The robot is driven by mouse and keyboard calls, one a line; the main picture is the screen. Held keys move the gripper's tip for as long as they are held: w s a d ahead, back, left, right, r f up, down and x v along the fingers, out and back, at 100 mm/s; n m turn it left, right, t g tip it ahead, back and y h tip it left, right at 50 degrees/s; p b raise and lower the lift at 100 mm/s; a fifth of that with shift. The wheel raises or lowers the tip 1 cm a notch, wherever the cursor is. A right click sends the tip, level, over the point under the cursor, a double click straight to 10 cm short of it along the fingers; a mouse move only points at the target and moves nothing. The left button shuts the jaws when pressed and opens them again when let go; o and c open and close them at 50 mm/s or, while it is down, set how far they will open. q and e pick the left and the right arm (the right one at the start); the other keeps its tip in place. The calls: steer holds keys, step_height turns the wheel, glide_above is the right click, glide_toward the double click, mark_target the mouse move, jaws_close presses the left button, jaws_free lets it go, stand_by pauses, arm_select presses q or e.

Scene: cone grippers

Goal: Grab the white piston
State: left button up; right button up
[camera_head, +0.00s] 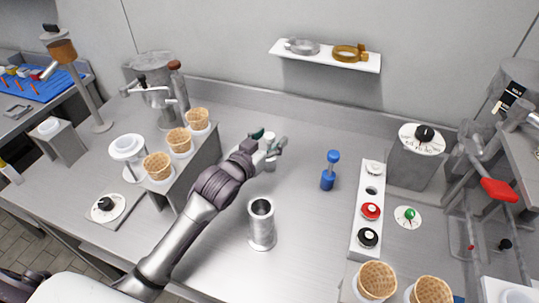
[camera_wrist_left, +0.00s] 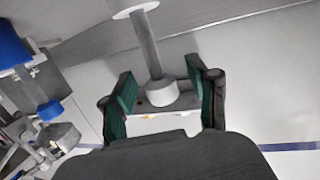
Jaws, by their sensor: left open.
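The white piston (camera_wrist_left: 147,45) shows in the left wrist view as a grey rod with a white disc at one end and a white knob at the other. The knob lies between the two green-padded fingers of my left gripper (camera_wrist_left: 163,98), with space on both sides. In the head view my left gripper (camera_head: 266,146) is at the middle of the counter, open, and the piston (camera_head: 270,163) is partly hidden behind it. My right gripper is not in view.
A metal cylinder (camera_head: 261,224) stands in front of the gripper. A blue piston (camera_head: 330,171) stands to the right, beside a white button panel (camera_head: 365,238). A cone holder (camera_head: 190,173) with waffle cones is to the left. A wall shelf (camera_head: 326,57) is behind.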

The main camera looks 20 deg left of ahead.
arm_select(q)
jaws_close()
steer(key=shift+r, duration=0.15)
stand_by(0.4)
